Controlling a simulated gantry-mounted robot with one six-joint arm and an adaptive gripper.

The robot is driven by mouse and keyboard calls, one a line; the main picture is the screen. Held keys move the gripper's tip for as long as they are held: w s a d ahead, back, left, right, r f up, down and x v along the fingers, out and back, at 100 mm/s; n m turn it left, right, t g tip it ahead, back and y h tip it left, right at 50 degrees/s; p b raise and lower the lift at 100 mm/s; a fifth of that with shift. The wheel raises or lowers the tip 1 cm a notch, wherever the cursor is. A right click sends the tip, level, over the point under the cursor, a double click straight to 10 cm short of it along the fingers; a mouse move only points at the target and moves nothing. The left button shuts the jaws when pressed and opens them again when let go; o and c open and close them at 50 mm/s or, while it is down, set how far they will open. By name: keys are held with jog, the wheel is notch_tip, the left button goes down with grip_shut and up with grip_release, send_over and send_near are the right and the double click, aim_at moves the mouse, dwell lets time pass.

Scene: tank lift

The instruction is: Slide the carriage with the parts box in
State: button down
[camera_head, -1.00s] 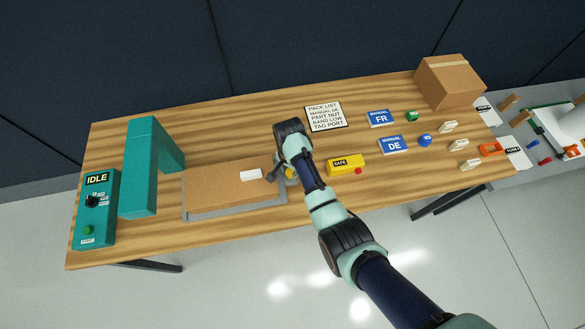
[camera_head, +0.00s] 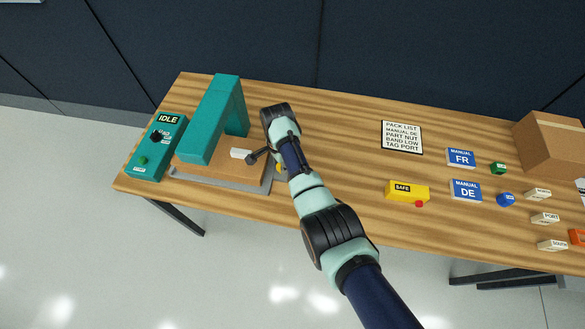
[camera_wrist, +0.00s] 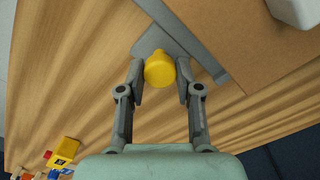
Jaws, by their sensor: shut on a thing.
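The grey carriage (camera_head: 220,184) lies on the wooden table, with the low brown parts box (camera_head: 232,171) on it. Its left part is under the teal arch (camera_head: 212,125); its right part sticks out. A white block (camera_head: 240,154) lies on the box beside the arch. In the wrist view, my gripper (camera_wrist: 160,82) is shut on the yellow knob (camera_wrist: 160,68) at the end of the carriage (camera_wrist: 207,62). The box (camera_wrist: 240,45) shows beyond it. In the head view my arm hides most of the knob and fingers.
A teal control box (camera_head: 156,147) reading IDLE stands left of the arch. To the right lie a yellow SAFE box (camera_head: 407,192) with a red button, a pack list (camera_head: 402,137), blue manuals (camera_head: 461,158), small parts and a cardboard carton (camera_head: 550,143). The table between my arm and these is clear.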

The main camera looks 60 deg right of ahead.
jog(key=shift+w+a, duration=0.1)
jog(key=shift+w, duration=0.1)
jog(key=c, duration=1.2)
grip_release()
jog(key=o, duration=0.4)
jog(key=shift+w, duration=0.2)
jog(key=shift+o, duration=0.2)
notch_tip(320, 180, up, 12)
